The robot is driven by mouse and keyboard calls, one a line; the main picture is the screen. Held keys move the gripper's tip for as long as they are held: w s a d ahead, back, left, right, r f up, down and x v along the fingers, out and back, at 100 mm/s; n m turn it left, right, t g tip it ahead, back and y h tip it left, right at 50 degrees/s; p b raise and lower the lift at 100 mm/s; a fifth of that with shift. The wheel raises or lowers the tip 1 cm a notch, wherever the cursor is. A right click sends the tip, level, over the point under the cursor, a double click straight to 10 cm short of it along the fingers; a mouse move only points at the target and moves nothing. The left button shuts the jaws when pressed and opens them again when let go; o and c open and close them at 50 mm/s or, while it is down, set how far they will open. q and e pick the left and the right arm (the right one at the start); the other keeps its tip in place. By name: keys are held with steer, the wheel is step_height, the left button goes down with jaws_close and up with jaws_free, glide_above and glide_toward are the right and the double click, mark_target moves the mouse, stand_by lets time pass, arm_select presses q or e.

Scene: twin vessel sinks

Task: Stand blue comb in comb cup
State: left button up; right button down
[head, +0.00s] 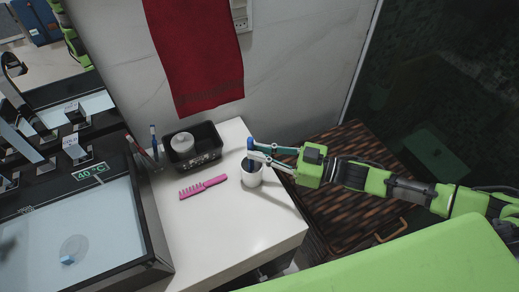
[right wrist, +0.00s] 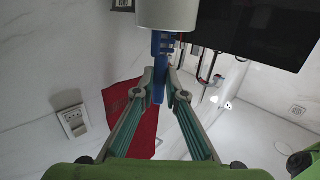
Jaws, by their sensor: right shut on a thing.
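The blue comb (head: 250,144) is held upright between the fingertips of my right gripper (head: 251,151), over the white comb cup (head: 252,176) on the counter. In the right wrist view the comb (right wrist: 159,76) sits between the closed fingers of the gripper (right wrist: 160,77), and its toothed part reaches the rim of the cup (right wrist: 167,13). The comb's lower end is hidden, and I cannot tell how deep it sits in the cup. My left gripper is not in view.
A pink comb (head: 203,187) lies flat on the white counter (head: 225,225), left of the cup. A black tray (head: 208,160) with a round white item and a holder with brushes (head: 154,142) stand behind. A sink basin (head: 75,225) is at left. The counter's front is clear.

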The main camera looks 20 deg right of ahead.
steer(key=c, duration=2)
jaws_free()
steer(key=v, duration=1.2)
